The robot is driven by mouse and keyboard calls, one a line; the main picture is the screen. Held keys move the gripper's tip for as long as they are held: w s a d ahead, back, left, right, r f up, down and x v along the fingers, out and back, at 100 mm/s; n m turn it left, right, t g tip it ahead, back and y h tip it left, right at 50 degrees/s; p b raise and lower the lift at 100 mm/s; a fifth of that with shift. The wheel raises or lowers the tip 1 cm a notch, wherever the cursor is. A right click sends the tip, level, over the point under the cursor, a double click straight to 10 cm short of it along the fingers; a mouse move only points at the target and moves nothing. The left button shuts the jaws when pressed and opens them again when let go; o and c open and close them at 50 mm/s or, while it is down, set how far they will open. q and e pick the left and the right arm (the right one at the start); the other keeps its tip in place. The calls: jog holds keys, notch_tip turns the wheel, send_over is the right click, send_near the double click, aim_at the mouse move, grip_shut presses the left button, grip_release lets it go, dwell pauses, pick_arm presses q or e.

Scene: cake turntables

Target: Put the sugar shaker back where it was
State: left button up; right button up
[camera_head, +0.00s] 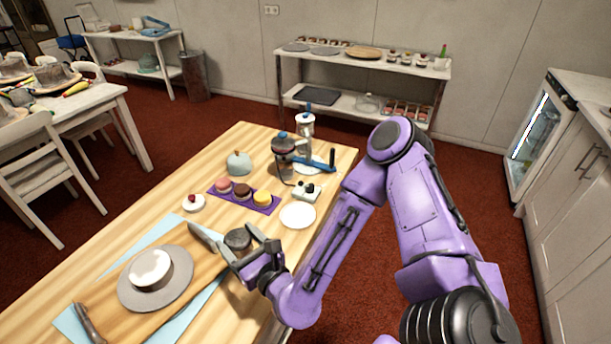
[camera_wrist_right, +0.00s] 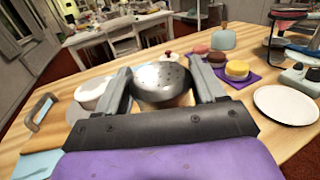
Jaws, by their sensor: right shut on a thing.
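The sugar shaker (camera_head: 238,239) shows its dark round top between the fingers of my right gripper (camera_head: 240,250) in the head view. In the right wrist view its domed metal lid with small holes (camera_wrist_right: 162,80) sits between the two grey fingers (camera_wrist_right: 163,92), which are shut on it. It looks upright, over the table near its right edge. Its lower part is hidden, so I cannot tell whether it touches the table. My left gripper is out of view.
Left of the gripper, a grey turntable (camera_head: 182,289) bears a white cake (camera_head: 150,268) on a wooden board. Bare wood shows at the near right.

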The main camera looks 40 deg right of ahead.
jog(key=s+d+r+m+h+p, duration=0.2)
jog(key=s+d+r+p, duration=0.2)
jog(key=s+r+p, duration=0.45)
jog(key=shift+h, duration=0.4)
jog(key=w+d+f+b, duration=0.2)
jog(key=w+f+b, duration=0.2)
jog(key=b, duration=0.1)
jog(key=w+d+f+b, duration=0.3)
jog(key=w+f+b, duration=0.1)
jog(key=f+b, duration=0.1)
jog(key=w+d+f+b, duration=0.3)
jog(key=w+f+b, duration=0.1)
jog(key=f+b, duration=0.1)
jog(key=shift+w+d, duration=0.15)
jog(key=shift+w, duration=0.05)
